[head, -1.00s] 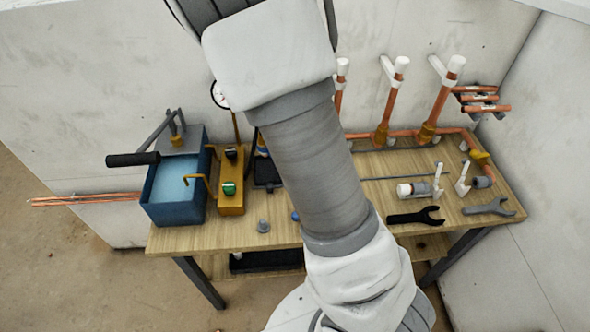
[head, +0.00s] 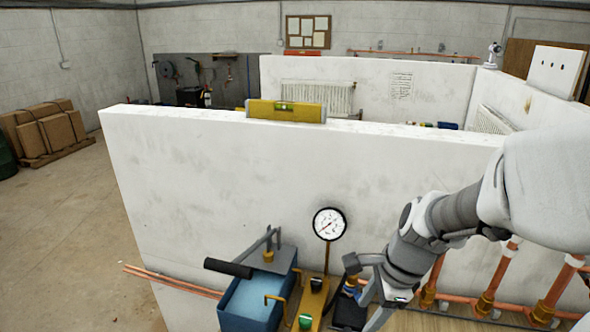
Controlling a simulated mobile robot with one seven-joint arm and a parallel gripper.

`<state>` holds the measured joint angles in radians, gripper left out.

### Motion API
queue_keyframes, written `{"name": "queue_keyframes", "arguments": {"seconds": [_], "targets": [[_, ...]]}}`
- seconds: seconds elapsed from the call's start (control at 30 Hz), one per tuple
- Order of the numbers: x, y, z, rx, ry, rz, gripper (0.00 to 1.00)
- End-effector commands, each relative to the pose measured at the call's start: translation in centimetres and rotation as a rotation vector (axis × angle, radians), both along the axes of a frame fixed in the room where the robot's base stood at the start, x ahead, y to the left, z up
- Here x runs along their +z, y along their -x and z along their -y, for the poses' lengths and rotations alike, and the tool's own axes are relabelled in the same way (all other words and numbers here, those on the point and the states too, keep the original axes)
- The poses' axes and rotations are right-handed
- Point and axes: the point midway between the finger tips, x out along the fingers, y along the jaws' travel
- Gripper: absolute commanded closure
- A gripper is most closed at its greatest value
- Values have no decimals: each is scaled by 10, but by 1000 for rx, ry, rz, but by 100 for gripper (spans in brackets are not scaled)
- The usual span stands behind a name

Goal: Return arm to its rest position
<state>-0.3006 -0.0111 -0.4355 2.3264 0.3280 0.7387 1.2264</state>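My arm comes in from the right edge and bends down over the bench. My gripper (head: 358,279) is at its end, low and right of the middle, just right of the pressure gauge (head: 329,224). Its two fingers look spread apart, with nothing seen between them. Part of the lower finger and the bench behind it are hard to make out.
A blue test pump tank (head: 250,303) with a black-handled lever and a yellow manifold (head: 312,300) stand left of my gripper. Copper pipes (head: 490,290) rise at the right. A white partition (head: 230,175) carries a yellow level (head: 286,111). Floor at left is open.

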Motion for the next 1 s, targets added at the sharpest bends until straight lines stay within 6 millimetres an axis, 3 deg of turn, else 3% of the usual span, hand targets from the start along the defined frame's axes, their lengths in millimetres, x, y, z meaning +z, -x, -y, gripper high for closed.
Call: {"name": "queue_keyframes", "arguments": {"seconds": [0.1,0.3,0.6,0.8,1.0], "targets": [[31,16,-4,270,35,118,41],[73,46,-6,721,181,299,41],[113,91,0,1296,520,437,41],[121,105,4,1468,647,436,41],[122,106,5,1492,661,433,41]]}}
